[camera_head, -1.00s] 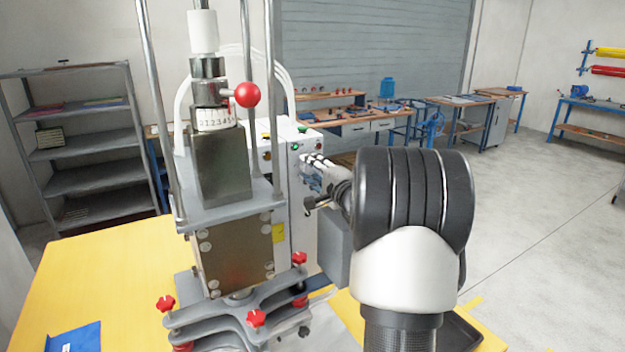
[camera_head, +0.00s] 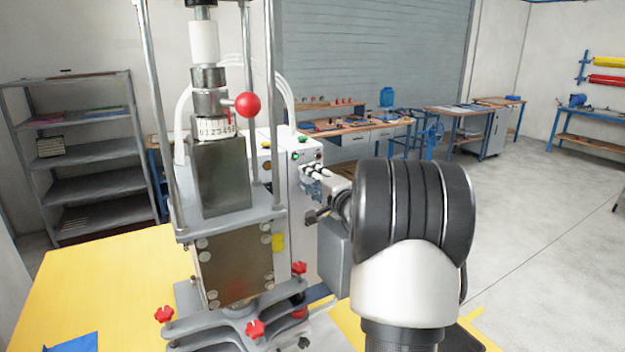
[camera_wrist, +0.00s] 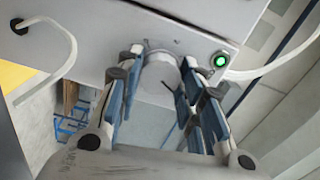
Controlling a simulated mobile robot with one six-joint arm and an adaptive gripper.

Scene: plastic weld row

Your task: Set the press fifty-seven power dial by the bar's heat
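The press (camera_head: 232,265) stands on the yellow table, with a brown plate on its front that has a faint reddish patch low down. A numbered scale (camera_head: 215,128) sits on its column below a red ball knob. The white control box (camera_head: 300,215) stands behind the press. In the wrist view a pale round dial (camera_wrist: 160,73) sticks out of the box face. My gripper (camera_wrist: 163,66) has its fingers apart, one on each side of the dial; whether they press on it I cannot tell. In the head view my gripper (camera_head: 312,187) is at the box's right side, partly hidden by my wrist.
A lit green button (camera_wrist: 220,61) is just right of the dial, close to my finger. A white hose (camera_wrist: 60,50) curves at the left. Red star knobs (camera_head: 255,328) stick out at the press's base. Shelves (camera_head: 85,150) stand at the left; open floor lies right.

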